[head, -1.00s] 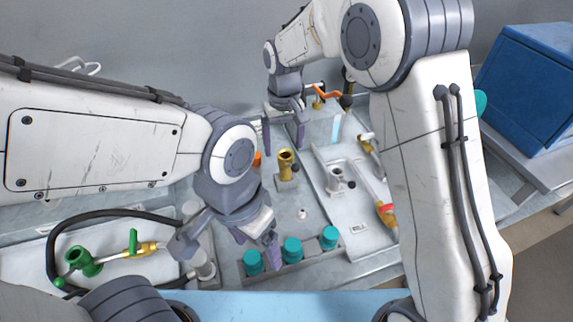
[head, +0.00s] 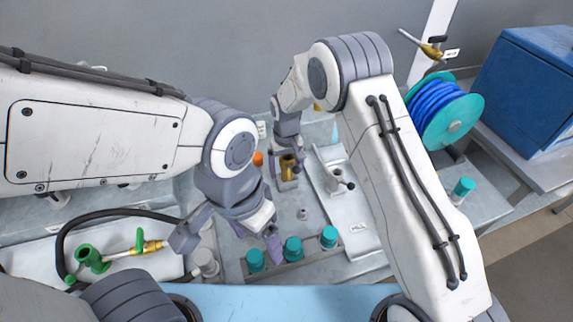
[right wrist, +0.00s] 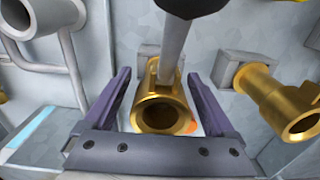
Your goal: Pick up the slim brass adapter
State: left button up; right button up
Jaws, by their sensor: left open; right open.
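A brass adapter (head: 288,170) stands in a small grey holder on the bench in the head view. It also shows in the right wrist view (right wrist: 161,110), its round open mouth facing the camera. My right gripper (head: 287,163) is open. In the right wrist view its fingers (right wrist: 163,95) lie on either side of this adapter, with gaps on both sides. A second brass fitting (right wrist: 277,100) is at the right of that view; I cannot tell which is the slim one. My left gripper (head: 228,243) is open and empty, above the bench nearer the front.
A grey rod with a black end (right wrist: 175,45) crosses above the middle adapter. Several teal-capped parts (head: 292,249) stand in a front rack. A grey fitting (head: 335,180) is right of the right gripper. A green valve with hose (head: 92,258) lies left. A blue hose reel (head: 445,108) stands right.

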jog(key=shift+f, duration=0.3)
grip_shut()
jog(key=shift+r, duration=0.1)
jog(key=shift+r+b, duration=0.35)
jog(key=shift+r, duration=0.2)
notch_tip(320, 180, up, 3)
jog(key=shift+w+f+b, duration=0.1)
jog(key=shift+f+b, duration=0.1)
jog(key=shift+b, duration=0.4)
jog(key=s+d+r+b, duration=0.3)
jog(key=s+d+r, duration=0.2)
jog(key=d, duration=0.5)
jog(key=shift+s+d+r, duration=0.2)
jog(key=shift+r, duration=0.95)
